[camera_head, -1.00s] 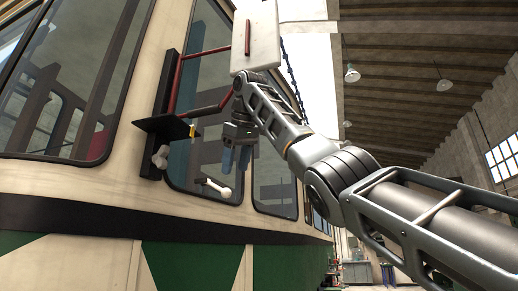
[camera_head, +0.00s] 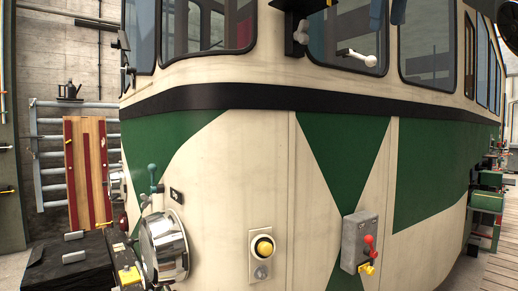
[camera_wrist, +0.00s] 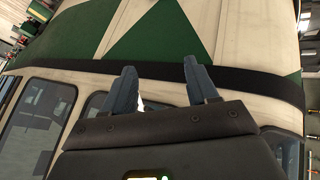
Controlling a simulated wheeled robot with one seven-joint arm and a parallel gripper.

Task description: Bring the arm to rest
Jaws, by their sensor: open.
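My gripper (camera_wrist: 161,85) shows in the wrist view with its two blue-grey fingers apart and nothing clearly held between them. Its fingertips (camera_head: 388,12) also show at the top edge of the head view, in front of the tram's window. The rest of my arm is mostly out of the head view. The cream and green tram (camera_head: 235,165) stands close ahead; its green panels and dark band (camera_wrist: 234,80) lie beyond the fingers in the wrist view.
On the tram front are a white-knobbed handle (camera_head: 357,57), a yellow button (camera_head: 264,248), a grey box with a red lever (camera_head: 360,243) and a round headlamp (camera_head: 164,247). A red-edged wooden board (camera_head: 87,170) leans by pipes at left. A wooden walkway (camera_head: 497,262) lies at right.

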